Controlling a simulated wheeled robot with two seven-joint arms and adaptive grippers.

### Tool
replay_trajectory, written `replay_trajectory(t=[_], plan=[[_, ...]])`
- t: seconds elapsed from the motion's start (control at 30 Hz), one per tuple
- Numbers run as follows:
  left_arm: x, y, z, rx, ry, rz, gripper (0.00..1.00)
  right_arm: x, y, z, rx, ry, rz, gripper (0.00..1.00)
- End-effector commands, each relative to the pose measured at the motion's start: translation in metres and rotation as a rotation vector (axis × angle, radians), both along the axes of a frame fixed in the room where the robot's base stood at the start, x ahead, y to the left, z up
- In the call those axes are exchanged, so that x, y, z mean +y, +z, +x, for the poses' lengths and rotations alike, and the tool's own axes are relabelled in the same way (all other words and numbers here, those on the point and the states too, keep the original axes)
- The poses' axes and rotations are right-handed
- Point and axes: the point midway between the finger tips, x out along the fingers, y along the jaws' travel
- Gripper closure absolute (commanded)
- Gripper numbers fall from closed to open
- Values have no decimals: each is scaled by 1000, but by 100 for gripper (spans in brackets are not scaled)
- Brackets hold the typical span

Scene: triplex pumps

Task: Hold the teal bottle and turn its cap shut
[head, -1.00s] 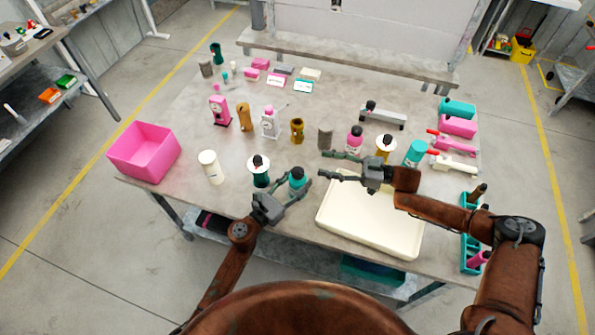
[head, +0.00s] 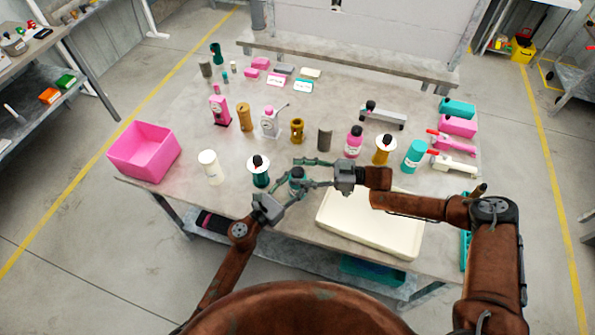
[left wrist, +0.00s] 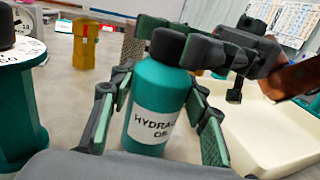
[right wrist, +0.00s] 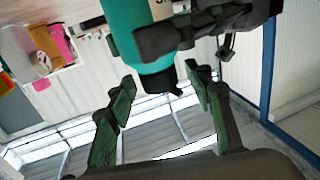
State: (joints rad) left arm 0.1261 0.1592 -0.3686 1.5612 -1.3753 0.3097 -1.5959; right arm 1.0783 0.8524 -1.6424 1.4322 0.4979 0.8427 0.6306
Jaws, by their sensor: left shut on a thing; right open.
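The teal bottle (head: 297,186) stands upright near the table's front edge. Its black cap (left wrist: 168,45) and white label with dark lettering (left wrist: 152,125) show in the left wrist view. My left gripper (head: 291,187) is shut on the bottle's body, with a finger on each side. My right gripper (head: 308,172) is open at cap height, its fingers reaching in from the right on either side of the cap. In the right wrist view the cap (right wrist: 160,82) lies between the open fingertips, with gaps visible; whether either finger touches it I cannot tell.
A cream tray (head: 372,240) lies right of the bottle, under my right arm. A teal spool (head: 259,176) stands close on the left, with a white bottle (head: 210,167) and pink bin (head: 143,152) beyond. Several bottles and cylinders stand in a row behind.

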Motion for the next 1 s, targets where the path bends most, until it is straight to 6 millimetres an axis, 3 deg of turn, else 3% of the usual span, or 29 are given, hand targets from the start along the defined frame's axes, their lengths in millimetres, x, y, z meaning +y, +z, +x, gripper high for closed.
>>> replay_trajectory(t=[0.4,1.0], plan=[[1,0,0,1,1,1,92,9,-1,1,0,0,-1,53],[1,0,0,1,1,1,92,9,-1,1,0,-1,-1,93]])
